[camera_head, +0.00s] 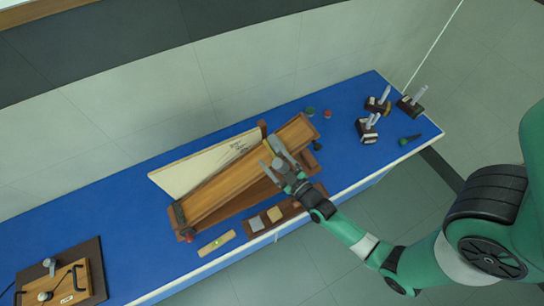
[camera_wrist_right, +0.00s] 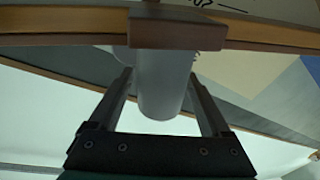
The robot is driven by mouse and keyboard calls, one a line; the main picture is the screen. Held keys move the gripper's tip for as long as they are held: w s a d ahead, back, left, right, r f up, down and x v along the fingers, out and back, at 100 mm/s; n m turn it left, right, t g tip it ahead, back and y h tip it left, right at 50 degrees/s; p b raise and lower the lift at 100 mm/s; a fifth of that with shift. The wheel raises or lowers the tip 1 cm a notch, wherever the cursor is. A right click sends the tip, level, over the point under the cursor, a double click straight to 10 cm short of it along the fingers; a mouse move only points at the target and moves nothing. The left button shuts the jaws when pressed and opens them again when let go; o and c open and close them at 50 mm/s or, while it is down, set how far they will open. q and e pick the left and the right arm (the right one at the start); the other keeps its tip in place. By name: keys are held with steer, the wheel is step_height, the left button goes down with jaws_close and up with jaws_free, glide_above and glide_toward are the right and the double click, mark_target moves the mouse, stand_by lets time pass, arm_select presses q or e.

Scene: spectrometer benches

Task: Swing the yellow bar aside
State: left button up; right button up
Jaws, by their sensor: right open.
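A small yellow piece (camera_head: 267,148), which looks like the yellow bar, shows on the long wooden trough-like box (camera_head: 225,187), right by my right gripper's fingertips. Most of it is hidden or too small to make out. My right gripper (camera_head: 276,160) is open at the box's upper right part. In the right wrist view its two fingers stand on either side of a grey cylinder (camera_wrist_right: 160,88), with a brown block (camera_wrist_right: 178,30) at the cylinder's far end. My left gripper is not in view.
A cream board with writing (camera_head: 205,166) leans behind the box. A small level (camera_head: 216,243) and a wooden tray (camera_head: 254,224) lie in front. Several dark-based stands (camera_head: 367,130) are at the right. A board with handles (camera_head: 58,282) is at the left. Blue bench (camera_head: 120,225) is clear between.

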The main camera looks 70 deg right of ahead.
steer(key=shift+w+d, duration=0.15)
steer(key=shift+w, duration=0.15)
steer(key=shift+c, duration=0.4)
jaws_close()
